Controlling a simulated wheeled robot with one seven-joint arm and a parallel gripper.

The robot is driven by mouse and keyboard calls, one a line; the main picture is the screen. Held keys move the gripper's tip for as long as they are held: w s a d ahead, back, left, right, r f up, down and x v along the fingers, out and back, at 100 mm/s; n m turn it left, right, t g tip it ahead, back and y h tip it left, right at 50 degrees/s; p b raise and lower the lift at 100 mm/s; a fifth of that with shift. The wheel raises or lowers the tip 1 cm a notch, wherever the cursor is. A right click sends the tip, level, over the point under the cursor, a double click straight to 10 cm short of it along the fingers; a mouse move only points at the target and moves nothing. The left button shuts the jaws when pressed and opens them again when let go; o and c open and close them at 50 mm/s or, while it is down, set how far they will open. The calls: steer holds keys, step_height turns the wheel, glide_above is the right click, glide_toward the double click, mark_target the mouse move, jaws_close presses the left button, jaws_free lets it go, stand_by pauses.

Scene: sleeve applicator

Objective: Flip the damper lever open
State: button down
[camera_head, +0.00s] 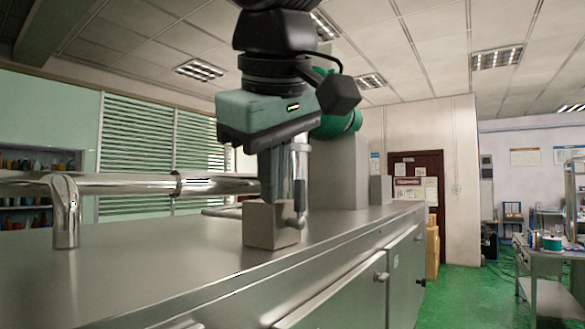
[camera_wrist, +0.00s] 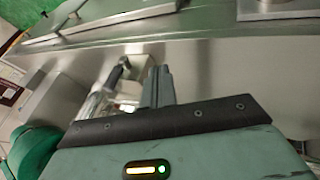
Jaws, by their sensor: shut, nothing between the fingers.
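My gripper (camera_head: 267,198) points straight down, fingers together and empty, just above or beside a small metal block (camera_head: 270,226) on the steel cabinet top. A slim lever-like rod (camera_head: 300,190) stands nearly upright at the block's right side, with a rounded pivot end low on the block. It is close to the right of my fingers; I cannot tell if they touch. In the wrist view my fingertips (camera_wrist: 160,70) lie right of the dark rod (camera_wrist: 114,76) and near the block (camera_wrist: 140,64). The rod's upper part is partly hidden by my gripper body.
The steel cabinet (camera_head: 150,260) spans the front, with door knobs on its face. A chrome pipe (camera_head: 120,185) with a downturned elbow (camera_head: 65,210) runs along the left. A tall grey box (camera_head: 340,170) stands behind my gripper.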

step_height(320, 180, up, 7)
steer(key=t, duration=0.1)
steer(key=shift+d+m+p, duration=0.25)
steer(key=shift+m+p, duration=0.05)
steer(key=shift+p, duration=0.05)
steer(key=p, duration=0.1)
glide_toward(292, 212)
step_height(292, 212, down, 3)
steer(key=s+a, duration=0.2)
steer(key=a, duration=0.1)
steer(key=shift+w+d+f+p, duration=0.15)
steer(key=shift+w+d+p, duration=0.45)
steer(key=shift+w, duration=0.45)
steer(key=shift+w+d+f+p, duration=0.15)
steer(key=shift+w+d+p, duration=0.45)
steer(key=shift+w, duration=0.4)
steer(key=shift+d, duration=0.1)
steer(key=shift+w+d+r+g+p, duration=0.15)
steer(key=shift+g+p, duration=0.15)
steer(key=shift+p, duration=0.1)
